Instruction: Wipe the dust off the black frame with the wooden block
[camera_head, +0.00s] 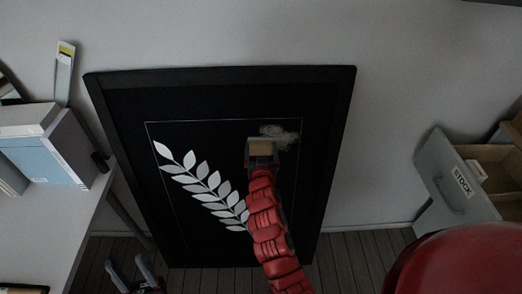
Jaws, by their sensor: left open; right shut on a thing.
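The large black frame (220,78) stands against the wall, with a white leaf branch (206,186) pictured inside a thin pale outline. A pale grey dust patch (282,135) shows on its upper right part. My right gripper (262,148), on a red arm, is shut on the wooden block (264,150) and holds it at the frame's face, just below and left of the dust. I cannot tell whether the block touches the surface. The arm hides part of the frame's lower right. My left gripper (137,272) is open and empty at the bottom left, below the frame.
A white table (75,215) with binders or boxes (45,150) stands at the left. A grey drawer labelled STOCK (450,185) is open at the right. A red rounded shape fills the bottom right corner. Bare wall lies between the frame and the drawer.

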